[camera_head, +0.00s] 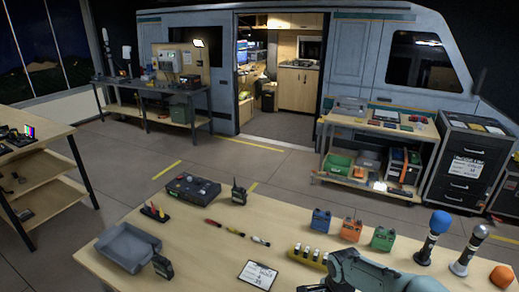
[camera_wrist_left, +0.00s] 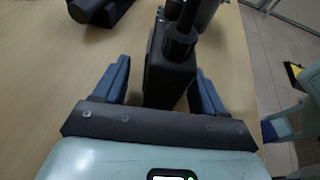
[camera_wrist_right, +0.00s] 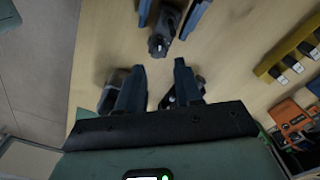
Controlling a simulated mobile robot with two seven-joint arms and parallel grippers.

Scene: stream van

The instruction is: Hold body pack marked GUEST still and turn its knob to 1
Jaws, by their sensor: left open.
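A black body pack (camera_wrist_left: 168,75) with a dark knob or antenna on top stands between the blue fingers of my left gripper (camera_wrist_left: 160,85) in the left wrist view. The fingers are apart, with a gap on the right side. I cannot read a GUEST mark or a dial number. In the right wrist view a black pack (camera_wrist_right: 164,32) shows at the top between blue fingers. My right gripper (camera_wrist_right: 160,75) is open below it, with bare table between its fingertips. Dark objects show beside its fingers, partly hidden. In the head view neither set of fingertips is clearly visible.
A yellow battery holder (camera_wrist_right: 290,50) and an orange pack (camera_wrist_right: 293,122) lie right of my right gripper. The head view shows blue (camera_head: 321,220) and green (camera_head: 383,238) packs, microphones (camera_head: 433,237), a clipboard (camera_head: 258,275) and a grey tray (camera_head: 128,247) on the table.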

